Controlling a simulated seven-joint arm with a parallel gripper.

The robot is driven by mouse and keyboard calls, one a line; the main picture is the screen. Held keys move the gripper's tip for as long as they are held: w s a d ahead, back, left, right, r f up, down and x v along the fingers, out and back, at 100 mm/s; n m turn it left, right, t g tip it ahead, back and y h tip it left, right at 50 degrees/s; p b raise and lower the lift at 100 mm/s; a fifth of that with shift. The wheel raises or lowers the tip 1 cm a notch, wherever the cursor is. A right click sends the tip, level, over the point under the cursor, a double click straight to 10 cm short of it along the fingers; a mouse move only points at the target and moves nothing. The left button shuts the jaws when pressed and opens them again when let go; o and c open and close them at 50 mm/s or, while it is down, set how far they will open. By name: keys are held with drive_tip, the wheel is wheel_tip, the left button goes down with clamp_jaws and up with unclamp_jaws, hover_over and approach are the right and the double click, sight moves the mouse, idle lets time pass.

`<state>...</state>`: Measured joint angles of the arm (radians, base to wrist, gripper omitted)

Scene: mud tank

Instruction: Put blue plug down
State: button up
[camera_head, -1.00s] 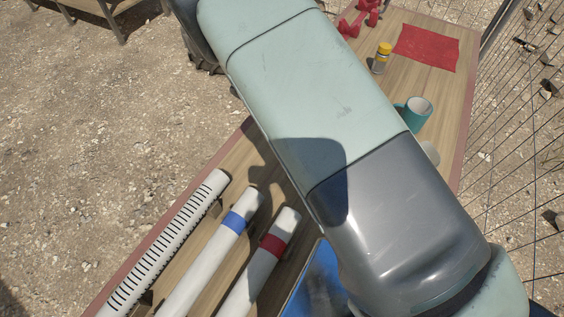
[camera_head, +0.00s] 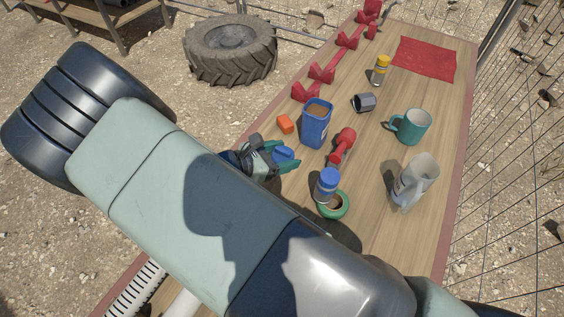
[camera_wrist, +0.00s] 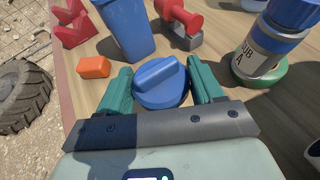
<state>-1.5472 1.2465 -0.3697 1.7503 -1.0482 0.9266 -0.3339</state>
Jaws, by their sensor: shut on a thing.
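The blue plug (camera_head: 283,153) is a round blue cap with a raised grip bar across its top. In the wrist view the plug (camera_wrist: 161,84) sits between the two green fingers of my gripper (camera_wrist: 160,70), which is shut on it. In the head view my gripper (camera_head: 282,160) is near the table's left edge, close to an orange block (camera_head: 285,124) and a blue open container (camera_head: 316,122). The plug is low over or on the wooden table; I cannot tell whether it touches. Its underside is hidden.
A red-handled tool (camera_head: 342,147) and a blue-capped bottle (camera_head: 327,183) by a green ring (camera_head: 333,207) are right of the gripper. Bare wood surrounds the plug.

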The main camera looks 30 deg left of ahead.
drive_tip(key=shift+f, duration=1.6)
drive_tip(key=shift+f, duration=0.15)
drive_tip(key=shift+f, duration=0.5)
drive_tip(key=o, duration=1)
drive_tip(key=shift+r, duration=0.1)
